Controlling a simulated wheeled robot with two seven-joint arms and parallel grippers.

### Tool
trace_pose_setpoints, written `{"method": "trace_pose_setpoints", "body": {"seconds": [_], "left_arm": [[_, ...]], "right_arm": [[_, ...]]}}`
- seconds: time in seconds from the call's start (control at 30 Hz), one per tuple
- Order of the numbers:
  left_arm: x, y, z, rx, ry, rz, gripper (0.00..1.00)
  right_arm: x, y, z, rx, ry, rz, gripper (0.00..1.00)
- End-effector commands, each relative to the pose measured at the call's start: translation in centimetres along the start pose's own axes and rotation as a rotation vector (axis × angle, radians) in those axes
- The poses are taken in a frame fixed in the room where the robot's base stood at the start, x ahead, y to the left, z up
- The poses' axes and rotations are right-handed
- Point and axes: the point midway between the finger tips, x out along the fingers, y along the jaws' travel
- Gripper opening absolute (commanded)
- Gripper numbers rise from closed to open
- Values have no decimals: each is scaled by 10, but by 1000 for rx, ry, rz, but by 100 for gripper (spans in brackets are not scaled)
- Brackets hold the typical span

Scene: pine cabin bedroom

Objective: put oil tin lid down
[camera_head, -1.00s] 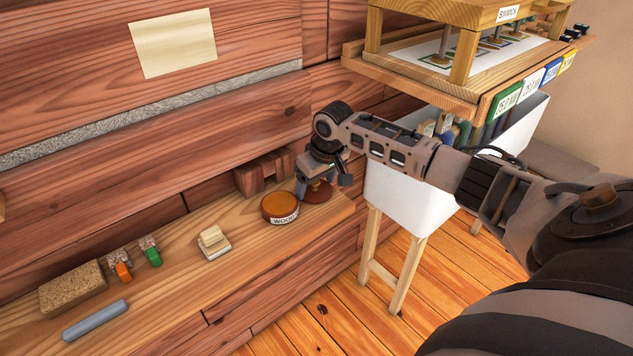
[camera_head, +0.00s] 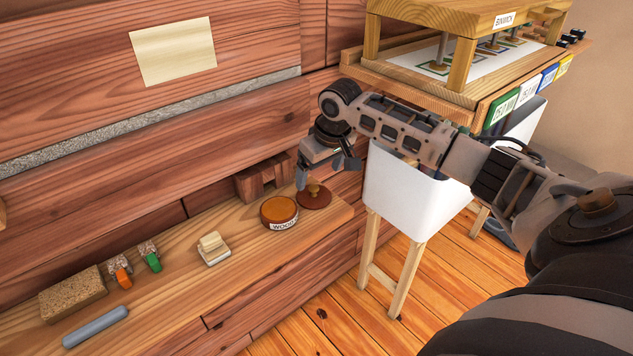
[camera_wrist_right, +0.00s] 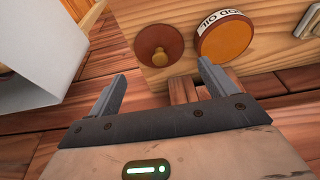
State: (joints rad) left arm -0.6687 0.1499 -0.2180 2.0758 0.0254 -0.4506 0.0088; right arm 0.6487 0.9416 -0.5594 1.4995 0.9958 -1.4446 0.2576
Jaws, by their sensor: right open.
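The oil tin lid (camera_head: 314,198) is a brown disc with a small tan knob on top. It lies flat on the wooden ledge (camera_head: 180,262) near its right end. The round oil tin (camera_head: 279,212), with a white label and an orange-brown top face, stands just left of the lid, close beside it. My right gripper (camera_head: 327,177) is open and empty, just above and behind the lid. In the right wrist view, the lid (camera_wrist_right: 159,45) and tin (camera_wrist_right: 224,36) show beyond my two spread fingers (camera_wrist_right: 162,85). My left gripper is not in view.
On the ledge to the left are a pale block (camera_head: 212,248), green (camera_head: 149,256) and orange (camera_head: 120,270) brushes, a cork-like block (camera_head: 73,294) and a grey-blue bar (camera_head: 95,326). A notched wooden block (camera_head: 264,180) stands against the wall. A white bin (camera_head: 415,195) stands right of the ledge.

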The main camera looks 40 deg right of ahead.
Motion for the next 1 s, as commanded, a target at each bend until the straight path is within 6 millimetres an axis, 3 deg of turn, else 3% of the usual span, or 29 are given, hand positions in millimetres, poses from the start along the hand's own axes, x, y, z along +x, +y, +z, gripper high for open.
{"method": "trace_pose_setpoints", "body": {"seconds": [0.1,0.33,1.0], "left_arm": [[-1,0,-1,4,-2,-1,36],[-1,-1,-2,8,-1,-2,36],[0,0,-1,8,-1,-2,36]], "right_arm": [[-26,1,-1,-1,3,1,84],[-53,0,0,1,0,0,84],[-57,0,0,0,-1,0,84]]}}
